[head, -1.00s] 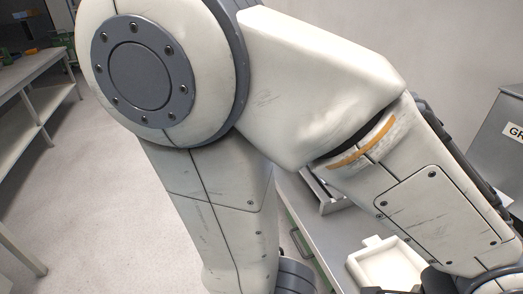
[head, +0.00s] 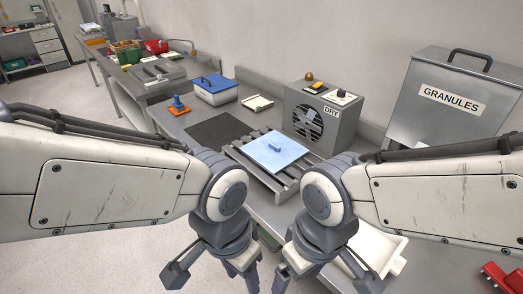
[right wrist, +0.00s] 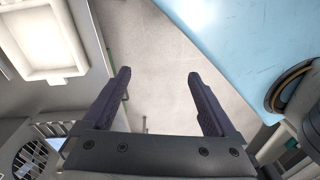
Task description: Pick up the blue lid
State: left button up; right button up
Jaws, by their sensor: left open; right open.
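A light blue square lid (head: 262,158) with a small blue handle lies flat on a grey slatted rack (head: 287,183) in the middle of the head view. A darker blue lid (head: 210,83) with a handle sits on a white box further back. My left gripper (head: 210,276) hangs open and empty in front of the bench, well short of both lids. My right gripper (head: 322,276) hangs beside it, also short of them. In the right wrist view its two fingers (right wrist: 159,75) are apart with nothing between them.
A grey dryer (head: 338,125) stands behind the rack, and a granules bin (head: 440,125) to its right. A white tray (head: 380,245) lies near my right gripper. A dark mat (head: 217,131) and an orange-based blue cone (head: 179,106) are left of the rack.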

aim_at(273, 151)
jog(key=z, duration=0.15)
jog(key=k, duration=0.4)
jog(key=u, duration=1.45)
jog(key=i, duration=1.3)
jog(key=z, duration=0.85)
jog(key=i, duration=0.7)
jog(key=z, duration=0.8)
